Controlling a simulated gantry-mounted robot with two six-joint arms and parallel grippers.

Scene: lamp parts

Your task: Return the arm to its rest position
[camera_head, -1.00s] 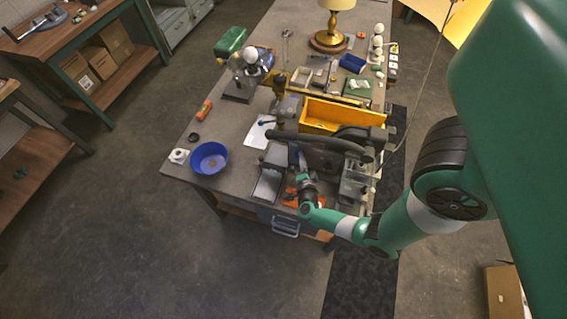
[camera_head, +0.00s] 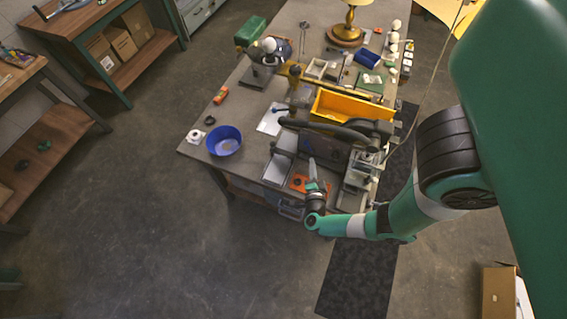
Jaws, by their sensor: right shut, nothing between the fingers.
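My right arm (camera_head: 400,213) comes in from the right in the head view, green and white. Its right gripper (camera_head: 312,170) is a small grey tip at the front edge of the workbench, over or beside an orange piece (camera_head: 303,184). The fingers are shut and I see nothing held in them. My left gripper does not show. A brass lamp (camera_head: 348,30) with a cream shade stands at the far end of the bench.
The workbench (camera_head: 228,112) carries a yellow bin (camera_head: 350,108), a blue bowl (camera_head: 224,141), a dark machine (camera_head: 330,135) and a drill-press-like tool (camera_head: 262,65). A cardboard box (camera_head: 497,292) is on the floor at lower right. Open floor (camera_head: 180,240) lies at lower left.

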